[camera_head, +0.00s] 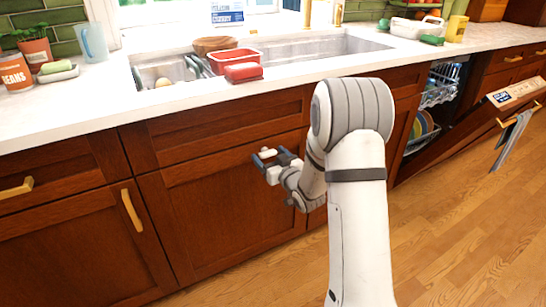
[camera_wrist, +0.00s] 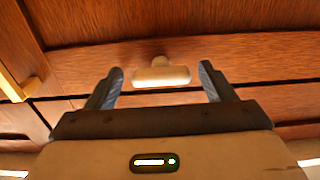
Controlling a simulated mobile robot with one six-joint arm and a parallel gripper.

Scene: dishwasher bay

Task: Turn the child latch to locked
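The child latch (camera_wrist: 162,74) is a small white, T-shaped knob on the reddish-brown wood front. Its bar lies crosswise between my fingers in the wrist view. My gripper (camera_wrist: 161,69) is open, with one blue-grey finger on each side of the latch and a visible gap on both sides. In the head view my gripper (camera_head: 271,158) is at the cabinet front below the sink, and the white latch (camera_head: 266,153) shows at its fingertips. I cannot tell whether the latch stands at locked or unlocked.
A brass handle (camera_head: 132,210) is on the cabinet door to the left. The counter above holds a sink (camera_head: 300,50) and a red container (camera_head: 234,58). At the right, the dishwasher door (camera_head: 470,135) hangs open with a towel (camera_head: 511,140). The floor (camera_head: 460,240) at the right is clear.

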